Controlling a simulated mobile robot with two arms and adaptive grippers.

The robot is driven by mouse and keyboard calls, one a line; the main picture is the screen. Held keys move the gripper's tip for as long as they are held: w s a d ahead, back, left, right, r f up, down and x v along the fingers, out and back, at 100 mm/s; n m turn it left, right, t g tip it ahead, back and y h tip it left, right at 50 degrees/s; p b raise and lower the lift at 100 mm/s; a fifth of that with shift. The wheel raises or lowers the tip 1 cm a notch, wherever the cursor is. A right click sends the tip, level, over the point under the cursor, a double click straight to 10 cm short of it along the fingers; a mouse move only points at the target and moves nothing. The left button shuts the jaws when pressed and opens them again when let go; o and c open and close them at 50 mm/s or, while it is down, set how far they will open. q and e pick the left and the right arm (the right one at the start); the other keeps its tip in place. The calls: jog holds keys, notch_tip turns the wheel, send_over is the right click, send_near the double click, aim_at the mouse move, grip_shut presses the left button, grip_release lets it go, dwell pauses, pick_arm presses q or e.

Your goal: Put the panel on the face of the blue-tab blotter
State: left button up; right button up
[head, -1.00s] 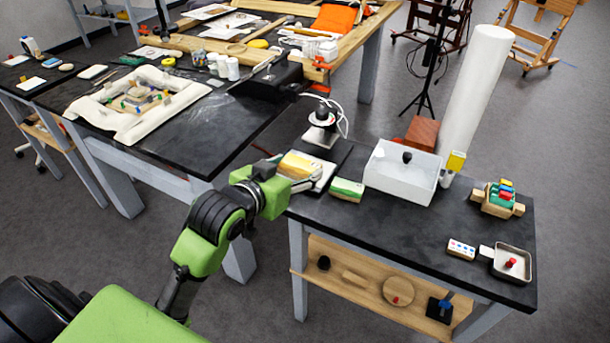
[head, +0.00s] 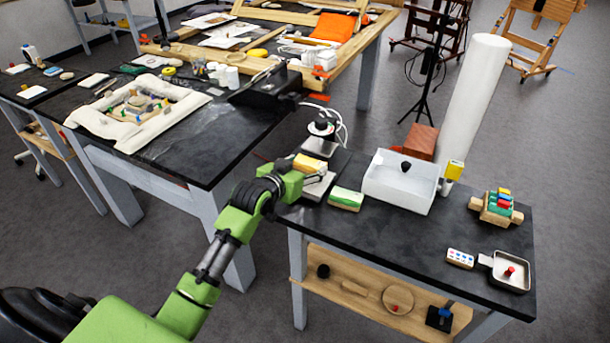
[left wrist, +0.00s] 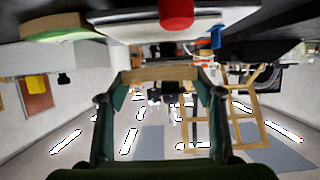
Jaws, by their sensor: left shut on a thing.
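My left gripper (head: 296,178) is over the near table's left end, shut on the panel (head: 310,163), a small block with a yellow top. In the left wrist view, which is upside down, the panel's tan edge (left wrist: 160,75) spans the gap between my two fingers. A pale slab (head: 318,188) lies on the table just below the panel. In the left wrist view, a white slab (left wrist: 125,27) shows with a red piece (left wrist: 176,12) in front, and a small blue piece (left wrist: 215,37) to its right. I cannot tell which slab the blue piece belongs to. My right gripper is out of view.
A green-and-white block (head: 345,199) and a white tray (head: 400,190) stand right of the gripper. A lamp-like device (head: 322,132) stands behind it. A tall white roll (head: 472,105) rises at the back. The near table's front middle is clear.

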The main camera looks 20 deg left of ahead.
pick_arm(q)
jog(key=shift+w+f, duration=0.15)
jog(key=shift+f, duration=0.1)
jog(key=shift+w+a+f+p, duration=0.1)
jog(key=shift+f+p, duration=0.3)
jog(key=shift+f, duration=1.3)
jog(key=shift+f, duration=0.2)
jog(key=o, duration=1.1)
jog(key=shift+r, duration=0.1)
